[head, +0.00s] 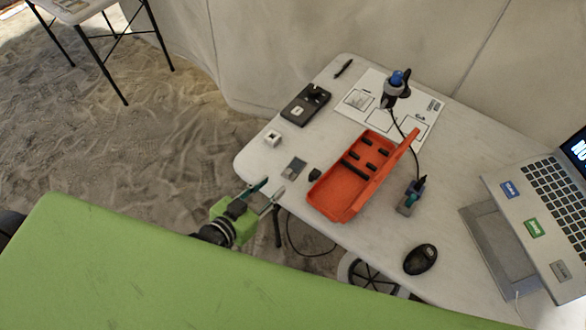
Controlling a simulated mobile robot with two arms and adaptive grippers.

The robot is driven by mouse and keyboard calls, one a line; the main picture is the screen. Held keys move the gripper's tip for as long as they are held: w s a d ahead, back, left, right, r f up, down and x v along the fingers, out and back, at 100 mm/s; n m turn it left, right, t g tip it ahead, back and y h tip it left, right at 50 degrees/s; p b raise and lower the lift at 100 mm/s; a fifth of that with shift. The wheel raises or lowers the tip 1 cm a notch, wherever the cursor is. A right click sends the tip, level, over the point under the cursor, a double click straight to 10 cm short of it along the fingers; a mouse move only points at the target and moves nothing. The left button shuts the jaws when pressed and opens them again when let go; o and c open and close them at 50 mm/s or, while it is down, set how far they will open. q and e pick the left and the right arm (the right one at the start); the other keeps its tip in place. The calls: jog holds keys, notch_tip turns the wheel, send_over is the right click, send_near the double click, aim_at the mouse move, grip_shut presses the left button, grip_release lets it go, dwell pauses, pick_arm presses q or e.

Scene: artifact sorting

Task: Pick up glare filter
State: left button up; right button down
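I cannot tell for certain which item is the glare filter. A small black piece (315,174) lies on the white table (335,242) just left of the orange case. A small flat grey piece (294,168) lies beside it, nearer the table's left edge. My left gripper (272,187) is at the table's left edge, a little short of these two pieces. Its two fingers are apart, with nothing visible between them. My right gripper is not in view.
An open orange case (340,203) stands right of the small pieces. Behind are a black box (305,104), a white cube (272,139) and a blue-topped device (397,85) over a printed sheet. A black mouse (420,259) and a laptop (540,215) are to the right.

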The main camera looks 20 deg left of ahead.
aim_at(287, 174)
pick_arm(q)
jog(key=x, duration=0.3)
jog(key=shift+d, duration=0.1)
jog(key=shift+p+x, duration=0.45)
jog(key=shift+x, duration=2.15)
jog(key=shift+s+f, duration=0.1)
jog(key=shift+f, duration=0.05)
grip_shut()
